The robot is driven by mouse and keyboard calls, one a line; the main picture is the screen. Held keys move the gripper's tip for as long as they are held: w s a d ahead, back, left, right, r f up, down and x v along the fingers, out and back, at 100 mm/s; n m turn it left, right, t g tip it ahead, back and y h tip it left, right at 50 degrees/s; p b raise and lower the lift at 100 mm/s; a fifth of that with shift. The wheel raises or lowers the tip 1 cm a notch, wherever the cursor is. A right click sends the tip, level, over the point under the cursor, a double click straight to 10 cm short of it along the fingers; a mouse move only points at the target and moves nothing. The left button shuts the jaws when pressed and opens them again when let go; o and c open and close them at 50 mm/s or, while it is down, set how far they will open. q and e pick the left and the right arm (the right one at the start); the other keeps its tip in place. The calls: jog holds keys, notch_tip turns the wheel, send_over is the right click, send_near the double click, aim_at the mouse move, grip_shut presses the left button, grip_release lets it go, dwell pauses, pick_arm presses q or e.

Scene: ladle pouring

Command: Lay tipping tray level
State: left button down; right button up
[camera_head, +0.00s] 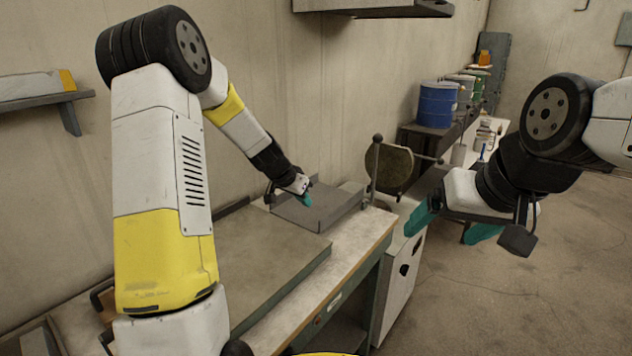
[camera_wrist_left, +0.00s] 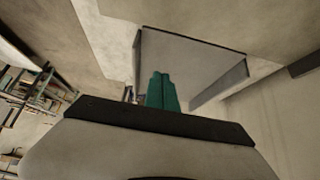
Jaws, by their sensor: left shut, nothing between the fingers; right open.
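The grey tipping tray (camera_head: 322,208) sits at the far end of the workbench near the wall, with low raised sides. It looks close to level, but I cannot tell exactly. My left gripper (camera_head: 306,199) is shut and empty, its teal fingertips over the tray. In the left wrist view the tray (camera_wrist_left: 190,55) lies beyond the shut teal fingers (camera_wrist_left: 162,90). I cannot tell whether the fingers touch it. My right gripper (camera_head: 452,228) is open and empty, in the air to the right of the bench and well away from the tray.
The workbench (camera_head: 350,241) has a large flat grey plate (camera_head: 262,262) in front of the tray. A post with a round brown disc (camera_head: 394,167) stands just behind the tray. Open floor (camera_head: 480,310) lies to the right.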

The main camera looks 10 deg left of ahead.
pick_arm(q)
jog(key=shift+s+a+f, duration=0.15)
jog(key=shift+s+f, duration=0.1)
jog(key=shift+f, duration=0.7)
jog(key=shift+s+a+f, duration=0.1)
jog(key=shift+s+f, duration=0.1)
jog(key=shift+f, duration=0.7)
jog(key=shift+s+a+f, duration=0.15)
jog(key=shift+s+f, duration=0.1)
jog(key=shift+f, duration=0.7)
notch_tip(320, 180, up, 4)
jog(key=shift+r, duration=0.25)
jog(key=s+a+r, duration=0.2)
jog(key=s+a, duration=0.3)
jog(key=s, duration=0.3)
jog(key=shift+s, duration=0.25)
jog(key=s+d+r+n, duration=0.1)
jog(key=s+r, duration=0.4)
jog(key=s, duration=0.3)
jog(key=s+d+r+n+y, duration=0.1)
jog(key=s+d+r+n, duration=0.1)
jog(key=s+r, duration=0.4)
jog(key=s+d+r+n, duration=0.2)
jog(key=s+r, duration=0.3)
jog(key=s, duration=0.7)
jog(key=shift+s+r, duration=0.15)
jog(key=shift+s, duration=0.05)
